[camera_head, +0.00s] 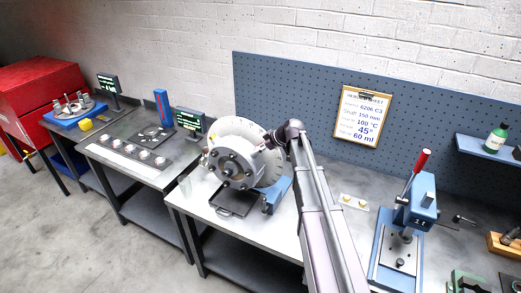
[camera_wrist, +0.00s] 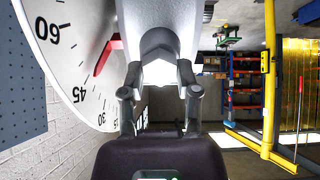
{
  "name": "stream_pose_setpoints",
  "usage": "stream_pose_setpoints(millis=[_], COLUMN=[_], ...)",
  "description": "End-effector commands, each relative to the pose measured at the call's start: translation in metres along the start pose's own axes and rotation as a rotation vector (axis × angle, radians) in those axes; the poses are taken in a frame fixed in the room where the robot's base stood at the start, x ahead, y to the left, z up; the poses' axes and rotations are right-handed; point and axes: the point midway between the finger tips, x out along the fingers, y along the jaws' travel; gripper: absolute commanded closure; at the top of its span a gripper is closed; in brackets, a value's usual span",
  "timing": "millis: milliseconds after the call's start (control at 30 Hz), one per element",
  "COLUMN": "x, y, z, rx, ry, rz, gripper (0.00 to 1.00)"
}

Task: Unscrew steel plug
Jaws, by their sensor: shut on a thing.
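The rotor (camera_head: 236,168), a grey disc with dark holes around its face, stands on its stand on the middle bench in the head view. A white dial disc (camera_head: 272,172) is behind it. My gripper (camera_head: 268,142) reaches to the rotor's upper right rim. The dial (camera_wrist: 72,65) shows marks 60 and 45 beside a red pointer (camera_wrist: 104,50).
A small display (camera_head: 190,121) stands left of the rotor. A blue press with a red handle (camera_head: 421,190) stands farther right. A pegboard (camera_head: 300,85) rises behind the bench.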

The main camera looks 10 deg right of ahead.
Motion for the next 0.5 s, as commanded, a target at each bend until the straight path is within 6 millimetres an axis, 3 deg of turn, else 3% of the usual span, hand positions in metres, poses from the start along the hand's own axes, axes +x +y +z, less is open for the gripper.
stream_pose_setpoints(millis=[233, 500], x=[0.0000, 0.0000], y=[-0.0003, -0.0003], z=[-0.0003, -0.0003], rx=[-0.178, -0.225], ry=[0.000, 0.001], rz=[-0.001, -0.001], gripper=[1.00, 1.00])
